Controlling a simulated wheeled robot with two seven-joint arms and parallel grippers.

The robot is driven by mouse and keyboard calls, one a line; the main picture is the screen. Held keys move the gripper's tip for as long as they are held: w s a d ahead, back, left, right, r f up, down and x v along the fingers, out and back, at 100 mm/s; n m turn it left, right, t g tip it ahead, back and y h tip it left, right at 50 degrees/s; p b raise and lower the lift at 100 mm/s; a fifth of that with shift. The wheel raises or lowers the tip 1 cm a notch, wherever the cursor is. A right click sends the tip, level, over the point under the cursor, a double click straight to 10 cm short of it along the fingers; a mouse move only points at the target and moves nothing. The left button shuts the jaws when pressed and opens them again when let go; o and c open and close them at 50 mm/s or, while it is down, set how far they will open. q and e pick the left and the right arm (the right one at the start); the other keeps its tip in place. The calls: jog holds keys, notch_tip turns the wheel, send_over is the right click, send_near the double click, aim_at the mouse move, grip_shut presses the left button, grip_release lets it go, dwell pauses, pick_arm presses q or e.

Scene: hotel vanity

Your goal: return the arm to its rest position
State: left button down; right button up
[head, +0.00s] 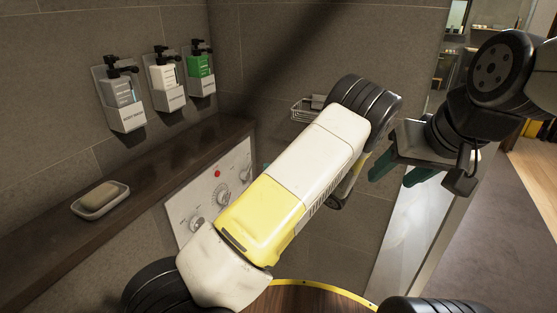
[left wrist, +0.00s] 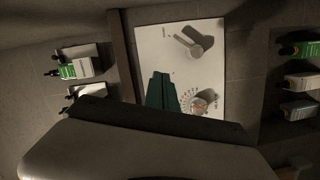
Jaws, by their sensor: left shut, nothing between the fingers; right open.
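My left arm, white and yellow, crosses the middle of the head view and hides nearly all of my left gripper there. In the left wrist view my left gripper's green fingers (left wrist: 161,78) are together and empty, in front of a white control panel (left wrist: 180,50) with knobs. I cannot tell whether they touch it. The panel also shows in the head view (head: 233,170), partly covered by my arm. My right gripper (head: 402,172) has green fingers spread apart with nothing between them, at the upper right of the head view.
A dark ledge (head: 60,232) runs along the left wall, with soap (head: 99,196) in a white dish (head: 102,212). Above it hang body-wash (head: 122,96), white (head: 165,78) and green (head: 201,66) dispensers. A wire rack (head: 301,111) is on the back wall. Open floor (head: 480,230) lies right.

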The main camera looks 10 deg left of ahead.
pick_arm(q)
jog(key=s+a+r+n+g+h, duration=0.45)
jog(key=s+n, duration=0.45)
jog(key=n, duration=0.3)
jog(key=s+a+r+n+g+h, duration=0.4)
jog(key=s+n, duration=0.4)
jog(key=n, duration=0.4)
jog(key=s+d+r+n+t+h, duration=0.3)
jog(key=s+r+n, duration=0.3)
jog(key=n, duration=0.4)
jog(key=s+d+r+n+t+h, duration=0.3)
jog(key=s+d+r+n+h, duration=0.1)
jog(key=s+r+n, duration=0.3)
jog(key=s+n+h, duration=0.1)
jog(key=s+n, duration=0.1)
jog(key=n, duration=0.2)
jog(key=shift+d+r+n, duration=0.2)
jog(key=shift+d+n, duration=0.1)
